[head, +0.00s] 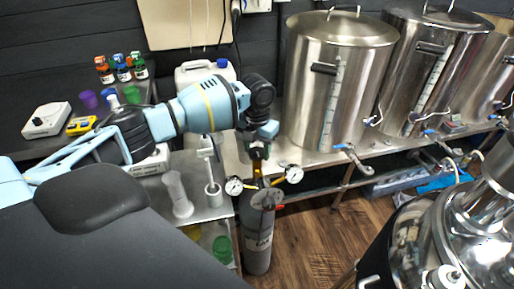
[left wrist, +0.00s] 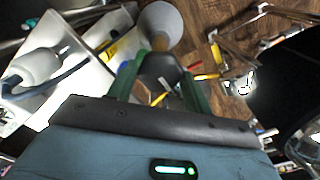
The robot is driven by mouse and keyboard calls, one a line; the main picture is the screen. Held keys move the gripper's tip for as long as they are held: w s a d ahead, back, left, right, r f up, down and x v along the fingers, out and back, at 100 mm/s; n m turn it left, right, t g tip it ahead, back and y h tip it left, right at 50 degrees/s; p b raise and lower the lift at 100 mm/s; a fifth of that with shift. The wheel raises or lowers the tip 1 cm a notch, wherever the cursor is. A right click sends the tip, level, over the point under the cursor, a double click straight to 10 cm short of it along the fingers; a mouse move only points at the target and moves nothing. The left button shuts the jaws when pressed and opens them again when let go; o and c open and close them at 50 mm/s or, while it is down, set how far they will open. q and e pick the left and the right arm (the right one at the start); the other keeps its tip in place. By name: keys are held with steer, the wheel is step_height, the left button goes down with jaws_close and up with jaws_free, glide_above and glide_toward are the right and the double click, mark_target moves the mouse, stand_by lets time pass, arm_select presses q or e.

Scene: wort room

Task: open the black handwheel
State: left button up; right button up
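The black handwheel (left wrist: 162,68) shows in the left wrist view, on top of the grey gas cylinder (left wrist: 160,25). My left gripper (left wrist: 162,85) has its two green fingers on either side of the wheel, seemingly touching it on both sides. In the head view my left gripper (head: 258,142) points down over the brass valve of the cylinder (head: 258,240) and hides the wheel. My right gripper is in neither view.
Two round gauges (head: 234,186) stick out beside the valve. A steel bench (head: 205,205) with a measuring cylinder (head: 177,193) stands to the left. Steel kettles (head: 335,85) stand behind right. A shiny steel vessel (head: 465,235) is at lower right. Wooden floor (head: 320,240) is open between.

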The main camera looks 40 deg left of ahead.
arm_select(q)
steer(key=c, duration=0.5)
steer(key=shift+o, duration=0.2)
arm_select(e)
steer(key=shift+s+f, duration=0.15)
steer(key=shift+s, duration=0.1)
